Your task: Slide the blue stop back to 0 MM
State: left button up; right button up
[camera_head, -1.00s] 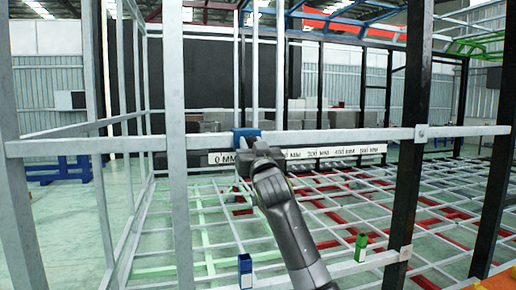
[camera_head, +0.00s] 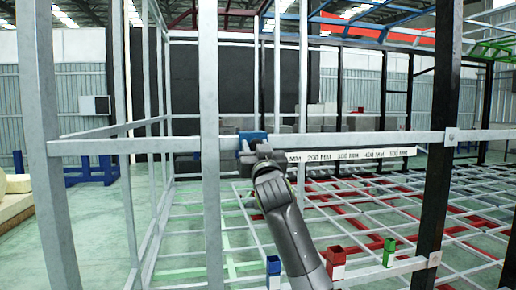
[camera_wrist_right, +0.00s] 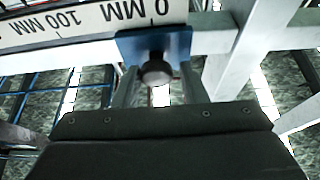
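The blue stop (camera_head: 252,138) sits on the grey horizontal rail (camera_head: 350,139), just right of a grey upright. In the right wrist view the blue stop (camera_wrist_right: 178,45) has a dark round knob (camera_wrist_right: 156,72) and lies beside the white scale (camera_wrist_right: 90,22), close to its 0 MM tick and label. My right gripper (camera_head: 262,152) is at the stop. In the wrist view its two fingers (camera_wrist_right: 160,88) stand on either side of the knob, with gaps showing between. My left gripper is out of view.
Grey uprights (camera_head: 210,200) and a black post (camera_head: 437,130) stand in front of and beside the arm. Blue, red and green (camera_head: 389,252) blocks stand on a lower bar. A lattice of bars covers the floor beyond.

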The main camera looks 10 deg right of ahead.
jog(key=shift+o, duration=1.1)
jog(key=shift+a, duration=0.25)
jog(key=shift+d, duration=0.2)
jog(key=b+v, duration=0.6)
jog(key=v, duration=1.1)
jog(key=shift+s+f, duration=0.15)
jog(key=shift+s, duration=0.05)
jog(key=shift+a, duration=0.15)
